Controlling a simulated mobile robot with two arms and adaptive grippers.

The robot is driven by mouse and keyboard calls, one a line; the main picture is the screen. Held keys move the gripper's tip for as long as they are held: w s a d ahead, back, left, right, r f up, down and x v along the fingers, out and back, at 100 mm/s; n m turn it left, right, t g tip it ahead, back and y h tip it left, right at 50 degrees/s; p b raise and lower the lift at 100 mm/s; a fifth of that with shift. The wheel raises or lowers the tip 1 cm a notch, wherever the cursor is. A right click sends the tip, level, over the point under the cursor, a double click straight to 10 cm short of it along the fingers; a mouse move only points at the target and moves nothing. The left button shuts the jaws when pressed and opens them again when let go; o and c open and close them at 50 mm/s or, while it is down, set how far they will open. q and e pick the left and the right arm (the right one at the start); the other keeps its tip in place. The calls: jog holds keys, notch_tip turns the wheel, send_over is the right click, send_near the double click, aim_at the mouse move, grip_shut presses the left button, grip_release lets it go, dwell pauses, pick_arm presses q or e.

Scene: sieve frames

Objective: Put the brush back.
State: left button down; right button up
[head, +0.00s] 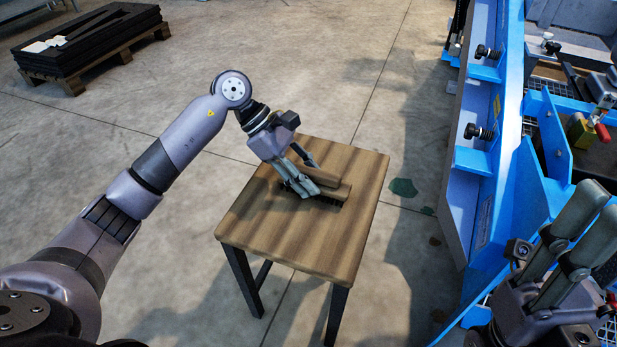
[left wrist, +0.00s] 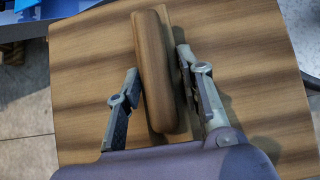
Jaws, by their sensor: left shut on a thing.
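The brush (head: 333,190) has a wooden body with a raised wooden grip, and a dark strip shows under its edge. It is at the top of a small wooden table (head: 285,240), near the far right part; I cannot tell whether it rests on the top or is just above it. My left gripper (head: 307,190) is shut on the brush, coming from the left. In the left wrist view the brush (left wrist: 153,70) lies lengthwise between the fingers of the left gripper (left wrist: 160,100). My right gripper (head: 603,208) is at the lower right, away from the table.
A blue steel frame (head: 505,150) with black knobs stands to the right. A red-handled clamp (head: 602,131) is on the bench at the far right. A pallet with dark sheets (head: 85,40) lies at the back left. The concrete floor around the table is mostly clear.

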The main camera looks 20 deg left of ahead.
pick_arm(q)
jog(key=shift+r, duration=0.1)
jog(key=c, duration=1.1)
grip_release()
